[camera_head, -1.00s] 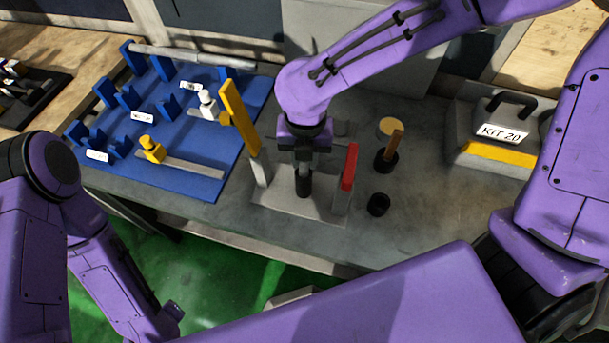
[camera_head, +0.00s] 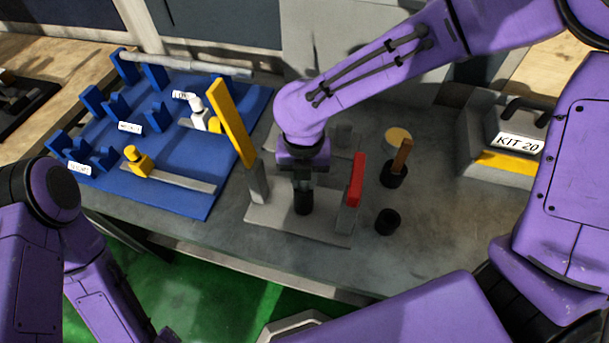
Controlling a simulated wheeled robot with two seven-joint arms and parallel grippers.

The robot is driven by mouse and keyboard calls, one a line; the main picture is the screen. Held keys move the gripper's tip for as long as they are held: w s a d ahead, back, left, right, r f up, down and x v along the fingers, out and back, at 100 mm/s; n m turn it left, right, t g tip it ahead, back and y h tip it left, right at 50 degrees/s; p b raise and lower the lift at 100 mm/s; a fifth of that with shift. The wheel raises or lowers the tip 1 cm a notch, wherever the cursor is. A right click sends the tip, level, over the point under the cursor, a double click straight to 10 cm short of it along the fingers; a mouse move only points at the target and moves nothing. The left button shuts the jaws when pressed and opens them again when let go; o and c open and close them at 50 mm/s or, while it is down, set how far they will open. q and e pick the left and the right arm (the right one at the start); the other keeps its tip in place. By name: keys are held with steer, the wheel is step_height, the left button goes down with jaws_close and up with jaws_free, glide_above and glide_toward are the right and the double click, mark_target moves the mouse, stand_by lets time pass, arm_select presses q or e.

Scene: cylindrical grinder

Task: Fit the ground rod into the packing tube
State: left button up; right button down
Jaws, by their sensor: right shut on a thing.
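My right gripper (camera_head: 303,187) points straight down over a grey fixture plate (camera_head: 270,222) in the middle of the bench. It is shut on a short dark upright cylinder (camera_head: 303,203). I cannot tell whether this cylinder is the packing tube, the rod's end or part of the gripper. A long grey rod (camera_head: 190,65) lies across the blue supports at the back left. I cannot tell whether it is the ground rod. My left arm is at the lower left and its gripper is out of view.
A yellow bar (camera_head: 230,122) and a red bar (camera_head: 356,180) rise on either side of my right gripper. Right of them stand a black cup with a brown handle (camera_head: 401,158) and an empty-looking black ring (camera_head: 387,221). A KIT 20 case (camera_head: 502,150) stands at the right.

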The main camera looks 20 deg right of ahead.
steer(key=shift+s+f, duration=0.2)
steer(key=shift+f, duration=0.05)
steer(key=c, duration=1.2)
jaws_free()
steer(key=shift+s+f, duration=0.1)
steer(key=shift+c, duration=0.2)
steer(key=o, duration=0.3)
steer(key=shift+f, duration=0.1)
steer(key=shift+a+f, duration=0.1)
steer(key=shift+a, duration=0.1)
steer(key=shift+s+d, duration=0.1)
steer(key=shift+d, duration=0.05)
step_height(320, 180, up, 13)
steer(key=shift+w+r, duration=0.2)
steer(key=shift+w, duration=0.2)
